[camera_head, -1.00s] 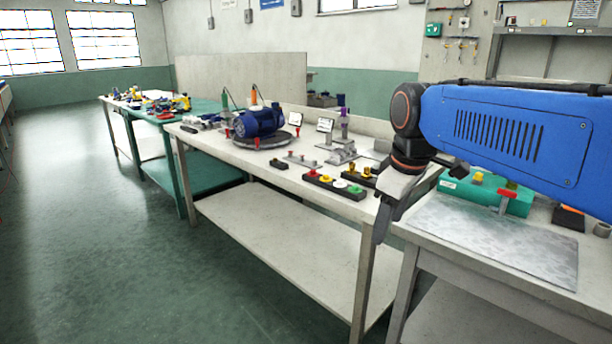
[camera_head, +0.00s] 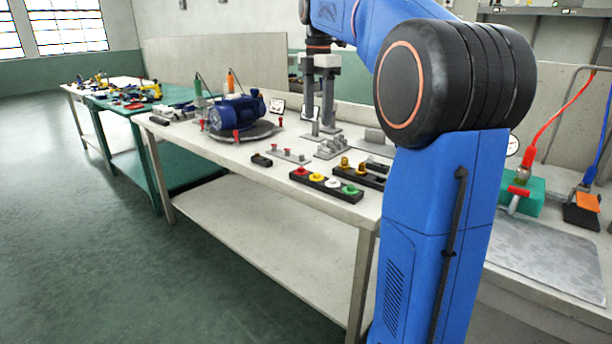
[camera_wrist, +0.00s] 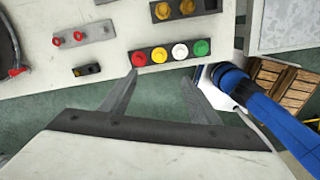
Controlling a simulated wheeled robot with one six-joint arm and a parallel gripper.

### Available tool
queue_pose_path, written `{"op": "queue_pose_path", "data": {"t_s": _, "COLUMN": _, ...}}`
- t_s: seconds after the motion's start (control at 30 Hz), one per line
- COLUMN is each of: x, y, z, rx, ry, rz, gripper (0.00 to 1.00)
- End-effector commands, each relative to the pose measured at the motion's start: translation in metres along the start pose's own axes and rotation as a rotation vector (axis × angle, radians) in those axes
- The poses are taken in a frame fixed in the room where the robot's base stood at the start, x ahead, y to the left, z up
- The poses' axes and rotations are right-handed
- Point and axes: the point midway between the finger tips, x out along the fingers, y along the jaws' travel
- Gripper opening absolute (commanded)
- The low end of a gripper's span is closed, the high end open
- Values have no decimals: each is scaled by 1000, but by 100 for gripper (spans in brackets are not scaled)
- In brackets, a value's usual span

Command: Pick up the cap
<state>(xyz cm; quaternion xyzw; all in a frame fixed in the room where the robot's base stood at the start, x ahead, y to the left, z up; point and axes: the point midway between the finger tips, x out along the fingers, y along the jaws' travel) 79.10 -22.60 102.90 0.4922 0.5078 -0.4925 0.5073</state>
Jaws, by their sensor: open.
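Several coloured caps sit in a row in a black rack (camera_head: 343,193) near the bench's front edge: a red cap (camera_head: 300,171), a yellow cap (camera_head: 317,177), a white cap (camera_head: 333,183) and a green cap (camera_head: 350,189). Which one is the task's cap I cannot tell. The wrist view also shows the red (camera_wrist: 140,59), yellow (camera_wrist: 159,55), white (camera_wrist: 180,51) and green (camera_wrist: 201,47) caps, just beyond my fingertips. My gripper (camera_head: 320,131) is open and empty, pointing down above the bench (camera_head: 234,160). The wrist view shows its two spread fingers (camera_wrist: 162,78).
Behind the rack stand two brass pieces (camera_head: 344,162) in a second black holder. A small black block (camera_head: 261,160), a grey plate with red pegs (camera_head: 290,155) and a blue motor (camera_head: 236,112) lie to the left. Open floor lies in front.

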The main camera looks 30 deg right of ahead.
Motion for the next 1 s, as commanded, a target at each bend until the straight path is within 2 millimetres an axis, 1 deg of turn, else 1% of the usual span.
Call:
{"op": "queue_pose_path", "data": {"t_s": 0.07, "x": 6, "y": 0, "z": 1, "rx": -6, "ry": 1, "rz": -2, "gripper": 56}}
{"op": "queue_pose_path", "data": {"t_s": 0.17, "x": 20, "y": 0, "z": 0, "rx": -5, "ry": 1, "rz": -3, "gripper": 56}}
{"op": "queue_pose_path", "data": {"t_s": 0.5, "x": 80, "y": 0, "z": 0, "rx": -4, "ry": 1, "rz": -2, "gripper": 56}}
{"op": "queue_pose_path", "data": {"t_s": 0.63, "x": 102, "y": 0, "z": 0, "rx": -4, "ry": 1, "rz": -1, "gripper": 56}}
{"op": "queue_pose_path", "data": {"t_s": 0.73, "x": 113, "y": 0, "z": 0, "rx": -3, "ry": 0, "rz": -1, "gripper": 56}}
{"op": "queue_pose_path", "data": {"t_s": 0.93, "x": 123, "y": 0, "z": 0, "rx": -3, "ry": 0, "rz": 0, "gripper": 56}}
{"op": "queue_pose_path", "data": {"t_s": 1.0, "x": 130, "y": 1, "z": 1, "rx": -3, "ry": 0, "rz": -1, "gripper": 56}}
